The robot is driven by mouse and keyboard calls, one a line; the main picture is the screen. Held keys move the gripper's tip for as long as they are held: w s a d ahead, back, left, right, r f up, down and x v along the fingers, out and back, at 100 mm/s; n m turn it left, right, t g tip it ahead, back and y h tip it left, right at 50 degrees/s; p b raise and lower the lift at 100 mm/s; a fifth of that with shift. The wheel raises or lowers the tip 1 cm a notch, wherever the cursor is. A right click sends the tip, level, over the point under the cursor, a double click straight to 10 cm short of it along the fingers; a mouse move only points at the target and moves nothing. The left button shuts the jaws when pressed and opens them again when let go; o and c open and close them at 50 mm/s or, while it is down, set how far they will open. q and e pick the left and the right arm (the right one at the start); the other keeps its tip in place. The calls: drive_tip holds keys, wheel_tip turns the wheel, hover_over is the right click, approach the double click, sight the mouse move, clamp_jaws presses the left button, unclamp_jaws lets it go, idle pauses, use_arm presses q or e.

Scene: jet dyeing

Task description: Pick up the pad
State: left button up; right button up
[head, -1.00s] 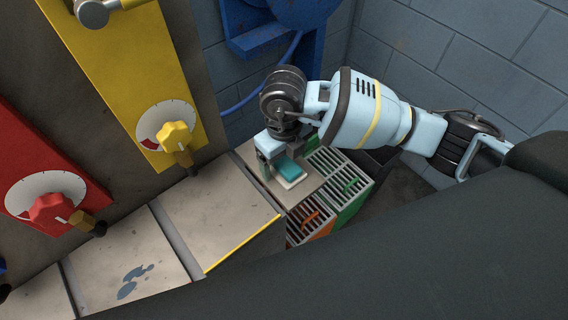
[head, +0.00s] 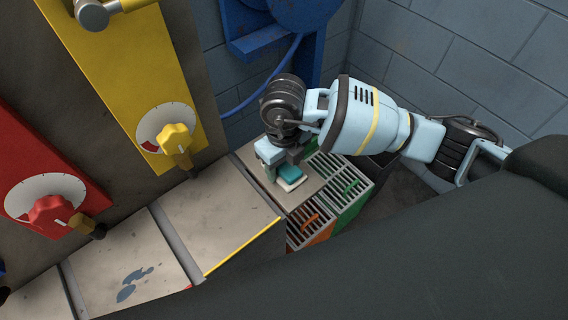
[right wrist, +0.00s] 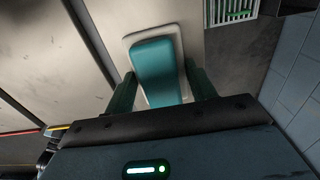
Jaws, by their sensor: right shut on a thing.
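The pad (head: 290,173) is a small block with a teal top and a pale base, over the grey metal top beside the slatted crates. In the right wrist view the pad (right wrist: 157,70) shows its teal top and cream rim, lying between the two dark fingers. My right gripper (head: 279,168) is shut on the pad from above. The fingers also show in the right wrist view (right wrist: 163,88), one on each side of it. Whether the pad touches the surface under it is hard to tell. My left gripper is not in view.
A green slatted crate (head: 345,188) and an orange slatted crate (head: 311,227) stand right beside the metal top (head: 302,193). Yellow (head: 126,62) and red (head: 38,180) panels with dial knobs line the left. A blue machine (head: 275,40) stands against the block wall behind.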

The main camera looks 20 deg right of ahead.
drive_tip(key=shift+r, duration=0.55)
wheel_tip(320, 180, up, 2)
drive_tip(key=shift+r, duration=0.1)
drive_tip(key=s+a, duration=0.3)
drive_tip(key=s, duration=0.4)
drive_tip(key=s+a+r, duration=0.1)
drive_tip(key=s+a, duration=0.1)
drive_tip(key=s, duration=0.6)
drive_tip(key=shift+a+r, duration=0.3)
drive_tip(key=shift+a, duration=0.1)
